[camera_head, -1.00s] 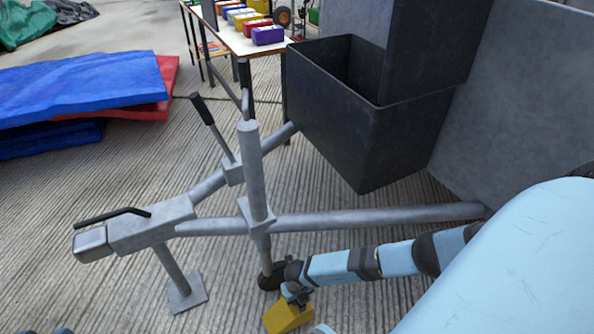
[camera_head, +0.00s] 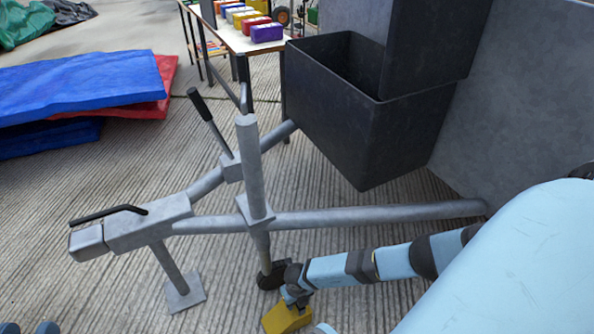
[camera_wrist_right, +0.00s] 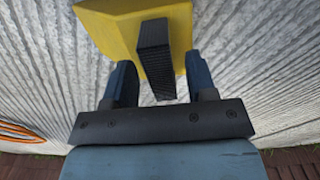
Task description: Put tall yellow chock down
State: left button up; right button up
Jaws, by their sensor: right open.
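The yellow chock (camera_head: 287,317) is at the bottom middle of the head view, just below the trailer's black jockey wheel (camera_head: 270,278). My right gripper (camera_head: 296,294) is right above it. In the right wrist view, the chock (camera_wrist_right: 110,20) has a black ridged handle (camera_wrist_right: 154,45). My right gripper (camera_wrist_right: 159,68) is open, with one finger on each side of the handle and gaps showing. The chock appears to rest on the ground, but its underside is hidden. Two small blue tips of my left gripper (camera_head: 28,328) show at the bottom left edge, mostly cut off.
The grey trailer frame (camera_head: 258,215) and its support foot (camera_head: 185,295) stand left of and above the chock. A black bin (camera_head: 350,140) is behind. Blue mats (camera_head: 80,90) lie at left. A table (camera_head: 238,42) holds coloured boxes.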

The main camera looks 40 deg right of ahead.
pick_arm(q)
jog(key=s+n+p, duration=0.1)
jog(key=p, duration=0.1)
jog(key=s+d+n+g+p, duration=0.1)
jog(key=p, duration=0.1)
jog(key=s+r+n+p, duration=0.1)
jog(key=n+p, duration=0.1)
jog(key=p, duration=0.1)
jog(key=shift+d+y, duration=0.35)
jog(key=shift+y, duration=0.05)
pick_arm(e)
notch_tip(320, 180, up, 12)
